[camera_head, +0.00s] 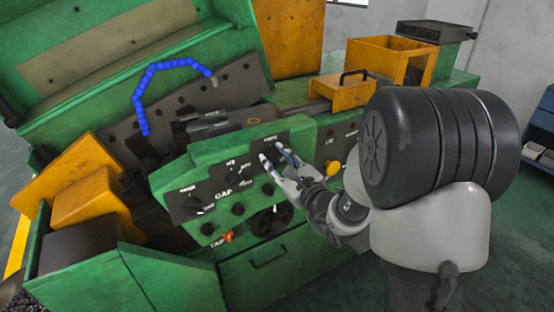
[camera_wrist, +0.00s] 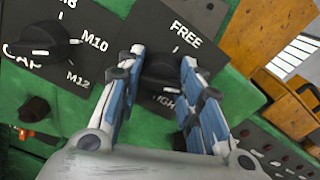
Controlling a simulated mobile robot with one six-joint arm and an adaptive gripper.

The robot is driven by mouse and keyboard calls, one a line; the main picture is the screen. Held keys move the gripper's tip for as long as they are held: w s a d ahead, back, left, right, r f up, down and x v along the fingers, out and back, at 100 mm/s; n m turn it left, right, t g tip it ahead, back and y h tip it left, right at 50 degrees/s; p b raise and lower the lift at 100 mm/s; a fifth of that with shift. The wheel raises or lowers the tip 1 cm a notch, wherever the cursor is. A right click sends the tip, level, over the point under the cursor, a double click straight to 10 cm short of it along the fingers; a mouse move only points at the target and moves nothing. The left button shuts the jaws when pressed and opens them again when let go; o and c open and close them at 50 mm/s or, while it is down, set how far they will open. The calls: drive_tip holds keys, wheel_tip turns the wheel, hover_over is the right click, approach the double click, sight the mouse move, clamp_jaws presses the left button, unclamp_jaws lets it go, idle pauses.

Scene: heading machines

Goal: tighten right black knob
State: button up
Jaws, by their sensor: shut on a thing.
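The right black knob (camera_wrist: 160,72) sits on a dark panel, partly hidden between my fingers. My gripper (camera_wrist: 158,68) is shut on this knob, one blue-grey finger on each side. In the head view my gripper (camera_head: 272,152) reaches the upper right of the machine's green control panel (camera_head: 215,152), and the knob between its fingers is hard to make out there.
Another black knob (camera_wrist: 40,40) with M10 and M12 marks is to the left. A small black button (camera_wrist: 35,110) is below it. A yellow knob (camera_head: 333,168) is right of my gripper. An orange box (camera_head: 341,92) with a black handle stands behind.

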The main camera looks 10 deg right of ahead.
drive_tip(key=m+p, duration=0.1)
drive_tip(key=m, duration=0.4)
drive_tip(key=shift+m, duration=0.3)
drive_tip(key=shift+m+p, duration=0.9)
drive_tip(key=shift+m, duration=1.3)
drive_tip(key=o, duration=1.1)
drive_tip(key=shift+c, duration=0.2)
drive_tip(key=v, duration=0.7)
drive_tip(key=shift+s, duration=0.25)
